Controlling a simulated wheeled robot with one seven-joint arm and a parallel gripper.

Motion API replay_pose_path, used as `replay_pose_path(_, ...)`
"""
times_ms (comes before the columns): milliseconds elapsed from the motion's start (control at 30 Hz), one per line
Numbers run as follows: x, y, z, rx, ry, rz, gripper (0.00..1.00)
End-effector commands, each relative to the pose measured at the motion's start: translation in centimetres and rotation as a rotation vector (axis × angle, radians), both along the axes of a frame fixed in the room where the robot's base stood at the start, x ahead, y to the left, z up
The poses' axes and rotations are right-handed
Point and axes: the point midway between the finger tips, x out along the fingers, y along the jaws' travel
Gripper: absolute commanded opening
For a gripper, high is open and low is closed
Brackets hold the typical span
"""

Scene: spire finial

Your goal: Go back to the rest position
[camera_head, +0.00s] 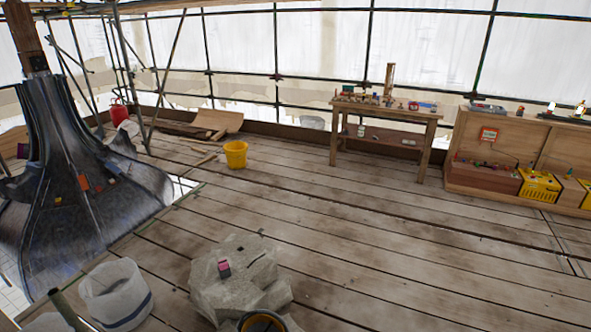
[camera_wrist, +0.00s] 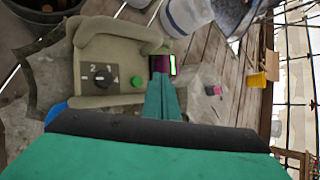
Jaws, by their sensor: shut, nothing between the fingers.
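My gripper (camera_wrist: 162,80) shows only in the wrist view. Its two teal fingers are pressed together with nothing between them. Just beyond the fingertips is a small dark magenta item with a bright green-edged face (camera_wrist: 167,64); I cannot tell whether the fingers touch it. Left of the fingers is an olive device (camera_wrist: 110,55) with a handle, a numbered dial and a green button. My gripper and this device do not show in the head view.
A grey draped lump (camera_head: 235,285) with a pink-topped item (camera_head: 224,268) lies in front, beside a white bucket (camera_head: 115,295). A dark spire (camera_head: 85,190) stands left. A yellow bucket (camera_head: 236,154), workbench (camera_head: 385,112) and wooden shelf unit (camera_head: 510,140) stand farther back. The middle planks are clear.

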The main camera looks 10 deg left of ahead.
Motion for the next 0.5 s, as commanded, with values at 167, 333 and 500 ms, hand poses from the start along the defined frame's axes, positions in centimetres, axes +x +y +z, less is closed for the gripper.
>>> replay_pose_path(167,-1.3,-5.1,-1.8,-0.055,-0.131,0.023,0.00)
replay_pose_path(333,-3.3,-11.2,-2.6,-0.155,-0.316,0.057,0.00)
replay_pose_path(500,-5.9,-17.2,-2.3,-0.295,-0.492,0.090,0.00)
